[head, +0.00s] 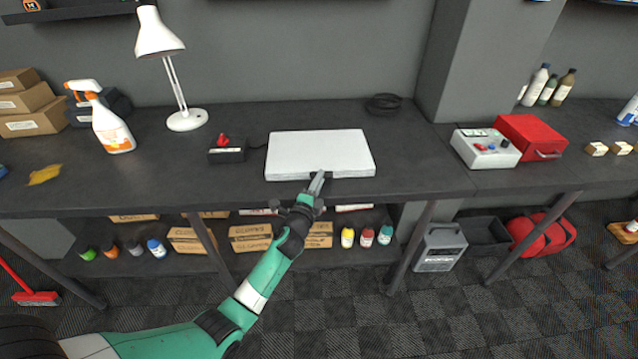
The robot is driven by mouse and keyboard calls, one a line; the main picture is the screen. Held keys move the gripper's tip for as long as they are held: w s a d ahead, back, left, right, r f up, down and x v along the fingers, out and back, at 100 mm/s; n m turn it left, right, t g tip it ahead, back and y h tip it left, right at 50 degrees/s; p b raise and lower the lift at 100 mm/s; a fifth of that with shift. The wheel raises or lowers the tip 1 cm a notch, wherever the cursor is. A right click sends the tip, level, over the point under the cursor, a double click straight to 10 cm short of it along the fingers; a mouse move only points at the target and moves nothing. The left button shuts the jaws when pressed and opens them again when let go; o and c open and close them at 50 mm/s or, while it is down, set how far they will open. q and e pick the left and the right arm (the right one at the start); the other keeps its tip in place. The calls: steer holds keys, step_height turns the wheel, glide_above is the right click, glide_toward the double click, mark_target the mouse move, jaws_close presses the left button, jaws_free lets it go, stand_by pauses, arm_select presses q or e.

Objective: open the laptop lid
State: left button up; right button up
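The laptop (320,150) is a flat, light grey slab lying shut on the dark workbench, near the middle of the head view. My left gripper (318,180) is at the middle of its front edge, with the green arm reaching up from the lower left. The fingertips overlap the front edge in the picture; I cannot tell whether they touch it. The fingers look close together, but their gap is too small to judge. My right gripper is not in view.
A black box with a red knob (228,150) stands just left of the laptop. Further left are a white lamp (186,120) and a spray bottle (112,132). A grey control box (486,150) and red toolbox (532,138) stand right. The bench (415,160) is clear between.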

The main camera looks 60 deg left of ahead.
arm_select(q)
jaws_close()
stand_by(1.4)
